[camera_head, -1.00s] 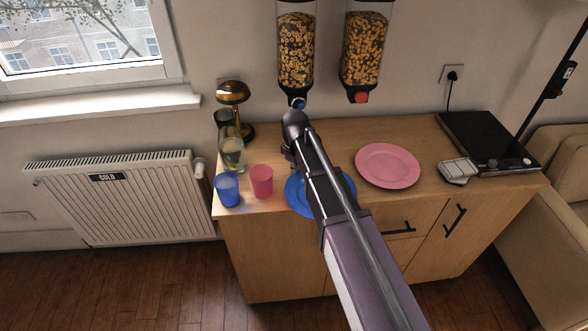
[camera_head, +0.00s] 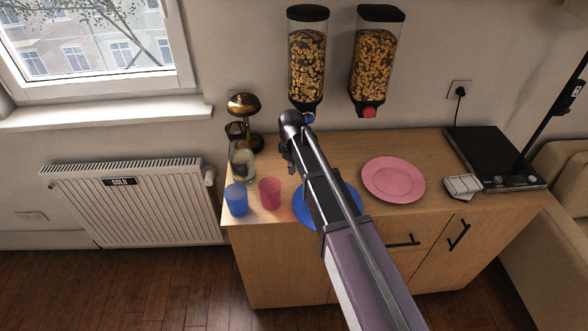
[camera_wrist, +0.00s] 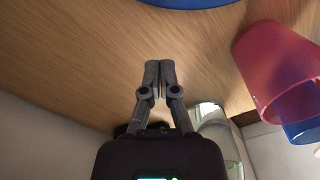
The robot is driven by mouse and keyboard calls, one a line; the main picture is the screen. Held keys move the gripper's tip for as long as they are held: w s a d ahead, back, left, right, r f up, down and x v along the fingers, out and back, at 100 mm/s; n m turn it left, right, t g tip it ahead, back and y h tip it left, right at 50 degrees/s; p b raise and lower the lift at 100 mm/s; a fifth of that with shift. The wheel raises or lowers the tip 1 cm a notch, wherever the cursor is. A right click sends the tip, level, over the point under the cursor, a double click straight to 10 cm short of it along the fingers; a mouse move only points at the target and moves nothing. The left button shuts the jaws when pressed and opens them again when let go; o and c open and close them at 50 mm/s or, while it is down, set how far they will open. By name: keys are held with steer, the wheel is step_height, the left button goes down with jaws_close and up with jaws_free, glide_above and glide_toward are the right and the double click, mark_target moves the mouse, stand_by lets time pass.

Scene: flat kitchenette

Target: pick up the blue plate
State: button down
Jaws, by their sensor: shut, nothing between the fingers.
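The blue plate (camera_head: 303,211) lies on the wooden counter near its front edge, partly hidden behind my arm in the head view. Only a strip of its rim shows at the top of the wrist view (camera_wrist: 190,3). My gripper (camera_wrist: 159,66) is shut and empty, with its fingertips together over bare counter, apart from the plate. In the head view my gripper (camera_head: 289,160) hangs beside the arm's end, just behind the plate and right of the pink cup.
A pink cup (camera_head: 270,193) and a blue cup (camera_head: 236,199) stand left of the plate. A glass jar (camera_head: 242,163) and brass lamp (camera_head: 244,106) stand behind them. A pink plate (camera_head: 393,179) lies to the right. Cereal dispensers (camera_head: 307,68) hang on the wall above.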

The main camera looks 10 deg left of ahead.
step_height(320, 180, up, 6)
steer(key=p, duration=0.5)
steer(key=shift+r, duration=0.1)
stand_by(0.4)
steer(key=c, duration=0.8)
jaws_free()
steer(key=shift+d, duration=0.2)
steer(key=shift+o, duration=0.2)
steer(key=s+d+m, duration=0.4)
steer(key=s+d, duration=0.1)
steer(key=d, duration=0.5)
steer(key=s+d+m, duration=0.5)
steer(key=d, duration=0.6)
steer(key=s+d+m, duration=0.4)
steer(key=s+d, duration=0.1)
steer(key=d, duration=0.6)
steer(key=shift+m, duration=0.4)
